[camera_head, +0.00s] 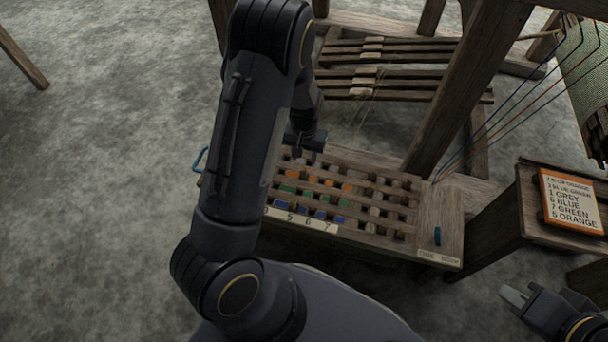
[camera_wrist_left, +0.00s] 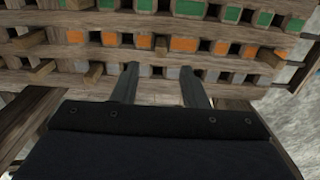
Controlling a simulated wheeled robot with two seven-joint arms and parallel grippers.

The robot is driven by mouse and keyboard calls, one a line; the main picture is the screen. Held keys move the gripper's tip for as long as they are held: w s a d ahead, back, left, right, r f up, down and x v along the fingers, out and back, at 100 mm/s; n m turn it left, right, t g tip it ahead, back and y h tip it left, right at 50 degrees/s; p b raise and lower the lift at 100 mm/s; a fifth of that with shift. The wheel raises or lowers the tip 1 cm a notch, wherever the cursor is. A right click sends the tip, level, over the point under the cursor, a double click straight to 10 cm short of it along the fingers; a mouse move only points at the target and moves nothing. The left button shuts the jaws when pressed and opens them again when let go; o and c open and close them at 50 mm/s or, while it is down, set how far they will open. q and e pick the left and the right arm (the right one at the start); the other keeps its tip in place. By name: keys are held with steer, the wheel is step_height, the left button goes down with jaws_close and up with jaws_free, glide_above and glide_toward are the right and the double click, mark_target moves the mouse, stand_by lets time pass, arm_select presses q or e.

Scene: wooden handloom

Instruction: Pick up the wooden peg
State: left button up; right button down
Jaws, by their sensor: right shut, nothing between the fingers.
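The wooden pegboard (camera_head: 345,165) lies below the loom with rows of slots, many with orange, green or blue faces. I cannot tell which peg the task means. My left gripper (camera_head: 304,155) is over the board's far edge. In the left wrist view its fingers (camera_wrist_left: 160,76) are spread with nothing held between them. My right gripper (camera_head: 514,299) is shut and empty at the lower right, away from the board.
The loom's slanted post (camera_head: 462,90) and treadle bars (camera_head: 395,88) stand behind the board. A stand with an orange-framed sign (camera_head: 570,200) is at the right. The floor (camera_head: 100,200) at left is clear.

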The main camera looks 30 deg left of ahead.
mark_target(304, 169)
arm_select(q)
step_height(304, 169, down, 8)
steer(key=b, duration=0.4)
steer(key=shift+s+r, duration=0.1)
steer(key=shift+r, duration=0.2)
jaws_close()
